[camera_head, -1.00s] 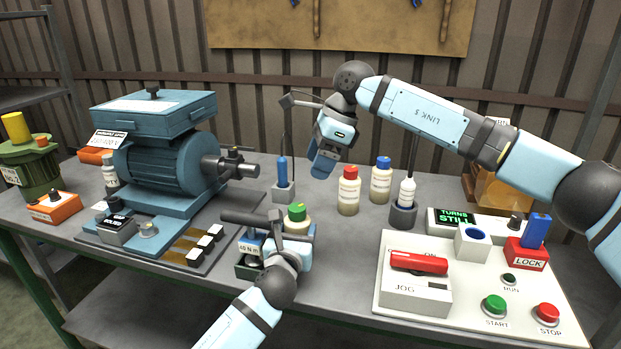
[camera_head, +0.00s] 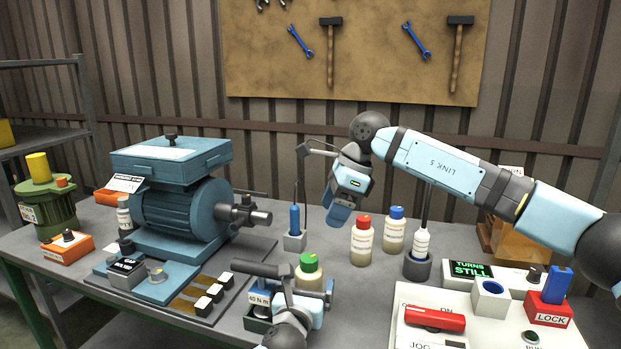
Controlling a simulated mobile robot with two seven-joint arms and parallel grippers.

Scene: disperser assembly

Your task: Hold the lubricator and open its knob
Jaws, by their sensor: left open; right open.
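No label in view names the lubricator, and I cannot tell for sure which item it is. A white bottle with a long thin dark spout (camera_head: 421,243) stands upright in a dark round holder. Bottles with a red cap (camera_head: 361,240), a blue cap (camera_head: 395,236) and a green cap (camera_head: 309,273) stand on the table. My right gripper (camera_head: 338,214) is open and hangs above the table, left of the red-capped bottle and apart from it. My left gripper (camera_head: 297,297) is open, low at the front beside the green-capped bottle; its fingers are partly hidden.
A blue motor unit (camera_head: 180,205) fills the left of the table. A blue tool stands in a grey holder (camera_head: 294,242). A box marked 40 N m (camera_head: 258,300) sits close to my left gripper. A control panel (camera_head: 460,308) with a red handle lies at the right.

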